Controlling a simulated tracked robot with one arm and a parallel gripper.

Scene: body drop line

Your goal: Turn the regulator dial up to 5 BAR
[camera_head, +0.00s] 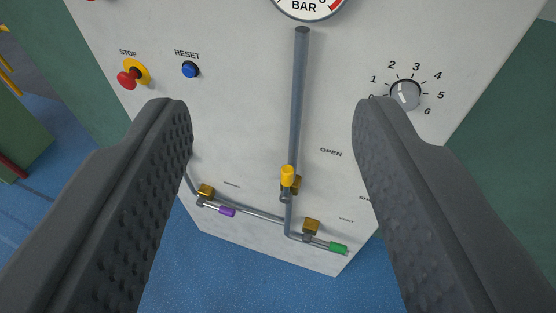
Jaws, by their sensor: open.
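The regulator dial (405,94) is a grey round knob at the right of the pale panel, with a printed scale around it. The marks 1 to 6 are readable, and the number at the lower left is partly hidden by my right finger. I cannot tell for sure which mark the knob points at. My gripper (271,115) is open, with nothing between its fingers. Its right fingertip appears just left of and below the dial in the picture, and I see no grip on it. The BAR gauge (308,8) is cut off at the top edge, its needle not visible.
A red STOP button (130,78) and a blue RESET button (190,69) are at the left.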

